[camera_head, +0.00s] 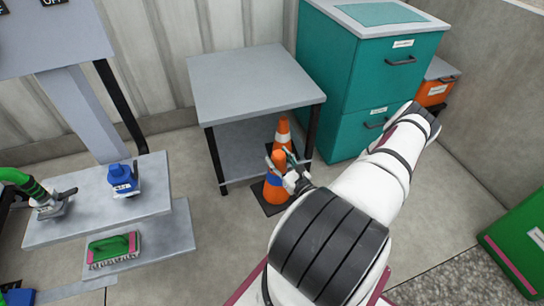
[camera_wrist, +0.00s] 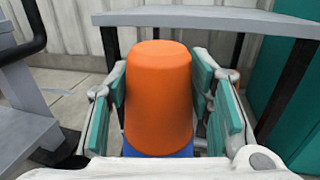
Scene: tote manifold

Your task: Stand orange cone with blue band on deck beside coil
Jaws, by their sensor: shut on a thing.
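The orange cone with a blue band (camera_head: 273,190) is low beside the front right leg of a grey table, over a black square base on or near the floor. I cannot tell whether it touches the floor. My gripper (camera_head: 284,170) is shut on its upper part. In the wrist view the orange top (camera_wrist: 158,95) stands upright between the teal finger pads, with the blue band (camera_wrist: 160,152) just below. My arm and gripper hide part of the cone in the head view. I cannot make out a coil, nor say which surface is the deck.
Another orange cone with white bands (camera_head: 283,133) stands close behind. The grey table (camera_head: 250,85) has a bare top and a lower shelf. A teal cabinet (camera_head: 350,75) is to its right. A bench at left holds a blue-topped tool (camera_head: 122,178); a green brush (camera_head: 112,248) lies lower.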

